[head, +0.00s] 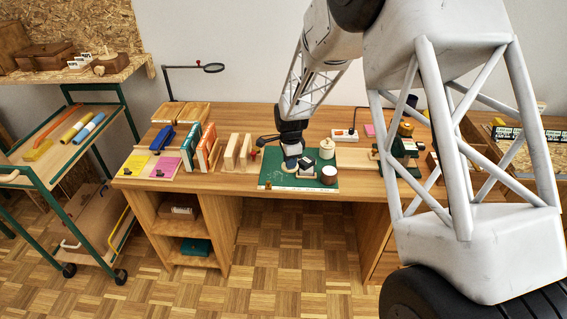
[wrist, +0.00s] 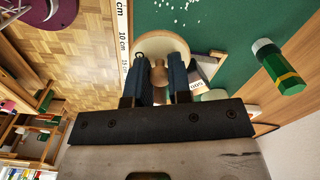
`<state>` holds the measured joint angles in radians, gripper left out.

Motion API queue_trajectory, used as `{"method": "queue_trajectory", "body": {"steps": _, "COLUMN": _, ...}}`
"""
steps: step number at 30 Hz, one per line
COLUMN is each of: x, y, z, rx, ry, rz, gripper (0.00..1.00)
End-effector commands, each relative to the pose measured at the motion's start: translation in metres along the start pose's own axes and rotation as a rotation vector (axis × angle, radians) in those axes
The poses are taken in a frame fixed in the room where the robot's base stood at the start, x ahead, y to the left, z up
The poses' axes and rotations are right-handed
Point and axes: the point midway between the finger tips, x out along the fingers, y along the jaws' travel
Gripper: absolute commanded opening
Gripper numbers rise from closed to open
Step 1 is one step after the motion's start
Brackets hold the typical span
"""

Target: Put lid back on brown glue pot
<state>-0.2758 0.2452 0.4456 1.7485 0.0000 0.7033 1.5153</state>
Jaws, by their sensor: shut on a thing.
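The brown glue pot (head: 328,176) stands at the front right of the green cutting mat (head: 276,178), with a pale top facing up. My gripper (head: 291,163) is over the mat, left of the brown pot. In the wrist view my gripper (wrist: 161,78) is shut on the wooden knob of a round pale lid (wrist: 160,45). The fingers hide part of the lid; I cannot tell whether it touches the mat.
A cream lidded pot (head: 327,149) stands behind the brown pot. A ruler (wrist: 124,35) runs along the mat's front edge. Upright books (head: 205,146) and wooden bookends (head: 238,152) stand to the left.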

Motion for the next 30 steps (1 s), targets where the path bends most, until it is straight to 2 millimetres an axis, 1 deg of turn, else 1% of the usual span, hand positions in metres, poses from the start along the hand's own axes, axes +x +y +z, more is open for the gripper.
{"method": "queue_trajectory", "body": {"steps": 1, "x": -0.005, "y": 0.002, "z": -0.010, "rx": 0.021, "ry": 0.000, "rz": -0.002, "gripper": 0.00}}
{"method": "queue_trajectory", "body": {"steps": 5, "x": -0.017, "y": 0.008, "z": -0.037, "rx": 0.085, "ry": 0.000, "rz": -0.003, "gripper": 0.00}}
{"method": "queue_trajectory", "body": {"steps": 12, "x": -0.040, "y": 0.025, "z": -0.091, "rx": 0.215, "ry": 0.000, "rz": -0.003, "gripper": 0.00}}
{"method": "queue_trajectory", "body": {"steps": 16, "x": -0.049, "y": 0.033, "z": -0.114, "rx": 0.272, "ry": 0.000, "rz": -0.002, "gripper": 0.00}}
{"method": "queue_trajectory", "body": {"steps": 18, "x": -0.053, "y": 0.037, "z": -0.123, "rx": 0.296, "ry": 0.000, "rz": -0.001, "gripper": 0.00}}
{"method": "queue_trajectory", "body": {"steps": 22, "x": -0.058, "y": 0.042, "z": -0.133, "rx": 0.322, "ry": 0.000, "rz": -0.001, "gripper": 0.00}}
{"method": "queue_trajectory", "body": {"steps": 30, "x": -0.059, "y": 0.043, "z": -0.136, "rx": 0.332, "ry": 0.000, "rz": -0.001, "gripper": 0.00}}
